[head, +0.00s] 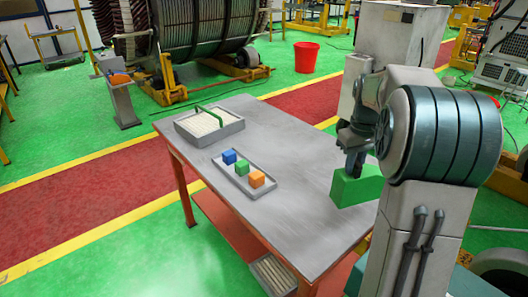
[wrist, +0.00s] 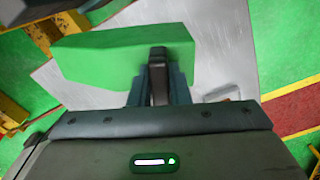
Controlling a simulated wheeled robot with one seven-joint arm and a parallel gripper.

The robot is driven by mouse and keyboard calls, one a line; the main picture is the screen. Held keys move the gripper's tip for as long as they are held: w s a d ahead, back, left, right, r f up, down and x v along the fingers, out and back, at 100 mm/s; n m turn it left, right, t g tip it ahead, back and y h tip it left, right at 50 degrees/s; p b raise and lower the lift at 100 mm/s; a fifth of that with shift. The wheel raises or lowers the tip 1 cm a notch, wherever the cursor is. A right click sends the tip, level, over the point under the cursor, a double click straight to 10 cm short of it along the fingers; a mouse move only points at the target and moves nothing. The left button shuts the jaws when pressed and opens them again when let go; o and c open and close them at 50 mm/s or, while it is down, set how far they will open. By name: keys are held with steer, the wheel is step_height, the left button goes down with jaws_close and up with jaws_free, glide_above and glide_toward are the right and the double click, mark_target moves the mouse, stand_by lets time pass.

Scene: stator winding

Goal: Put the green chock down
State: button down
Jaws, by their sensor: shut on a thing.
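The green chock (head: 358,187) is a large bright green block at the right end of the grey metal table (head: 290,206) in the head view. My gripper (head: 353,165) points down from above and is shut on its upper part. In the wrist view the chock (wrist: 110,58) spreads out to the left of the fingers (wrist: 157,72), which grip it near its right end. The chock's underside is hidden, so I cannot tell whether it touches the tabletop. Part of it is behind my arm in the head view.
A grey tray (head: 237,172) holds small blue, green and orange cubes on the table. A grey box with a green handle (head: 210,124) stands at the far left end. The tabletop between the cube tray and the chock is clear. A red bucket (head: 306,57) stands on the floor behind.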

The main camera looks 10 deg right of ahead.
steer(key=shift+a+f, duration=0.35)
steer(key=shift+f, duration=0.25)
steer(key=s+a+f+p, duration=0.2)
steer(key=a+f, duration=0.8)
steer(key=shift+s+a+f, duration=0.3)
steer(key=shift+s, duration=0.05)
steer(key=shift+f, duration=0.15)
steer(key=c, duration=1.4)
jaws_free()
steer(key=shift+o, duration=0.2)
